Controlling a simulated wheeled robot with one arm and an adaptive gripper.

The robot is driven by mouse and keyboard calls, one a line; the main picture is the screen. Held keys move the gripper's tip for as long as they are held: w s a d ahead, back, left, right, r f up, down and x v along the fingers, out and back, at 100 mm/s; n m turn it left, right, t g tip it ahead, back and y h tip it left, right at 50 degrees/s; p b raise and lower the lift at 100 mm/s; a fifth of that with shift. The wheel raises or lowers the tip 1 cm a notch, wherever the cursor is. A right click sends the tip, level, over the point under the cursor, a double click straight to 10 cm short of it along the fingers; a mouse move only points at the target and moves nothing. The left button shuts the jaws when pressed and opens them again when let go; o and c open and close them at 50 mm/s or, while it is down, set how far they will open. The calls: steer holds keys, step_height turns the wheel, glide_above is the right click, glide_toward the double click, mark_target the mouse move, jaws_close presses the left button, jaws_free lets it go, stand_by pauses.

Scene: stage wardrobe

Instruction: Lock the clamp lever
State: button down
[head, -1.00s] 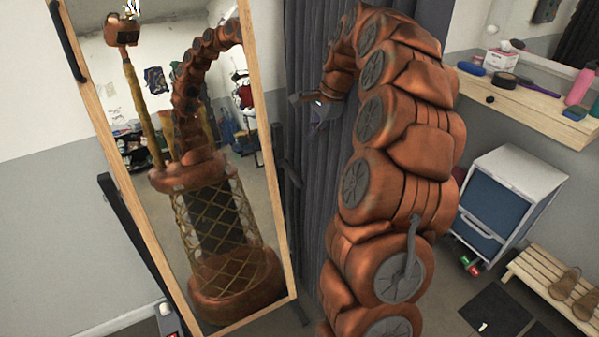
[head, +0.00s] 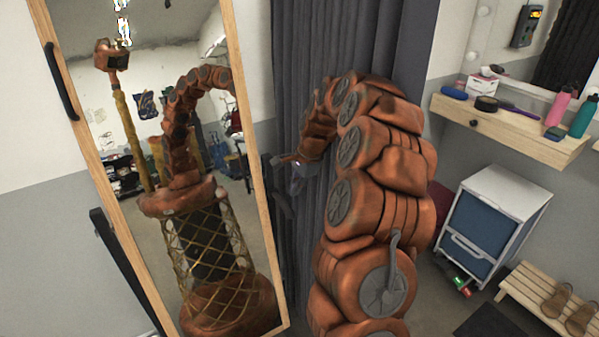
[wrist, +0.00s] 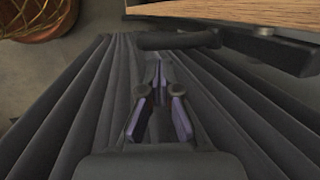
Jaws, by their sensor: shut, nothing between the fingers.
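A dark rounded bar, which looks like the clamp lever (wrist: 178,41), lies crosswise near the top of the wrist view. It joins a black support (wrist: 262,47) beside the mirror's wooden edge. My gripper (wrist: 160,70) is shut and empty. Its fingertips point at the bar from just below it in the picture; I cannot tell whether they touch. In the head view my gripper (head: 297,178) is small, beside the mirror's right edge and in front of the curtain. The lever cannot be made out clearly in the head view.
The tall mirror (head: 258,200) leans in a wooden frame, with a black stand post (head: 120,260) at its left. Grey curtain (head: 290,70) hangs close around my gripper. A shelf (head: 510,130), a drawer unit (head: 515,195) and a slatted bench (head: 520,300) stand at right.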

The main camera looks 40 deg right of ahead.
mark_target(288, 207)
steer(key=shift+p+x, duration=0.95)
steer(key=shift+x, duration=1.85)
steer(key=shift+f, duration=0.1)
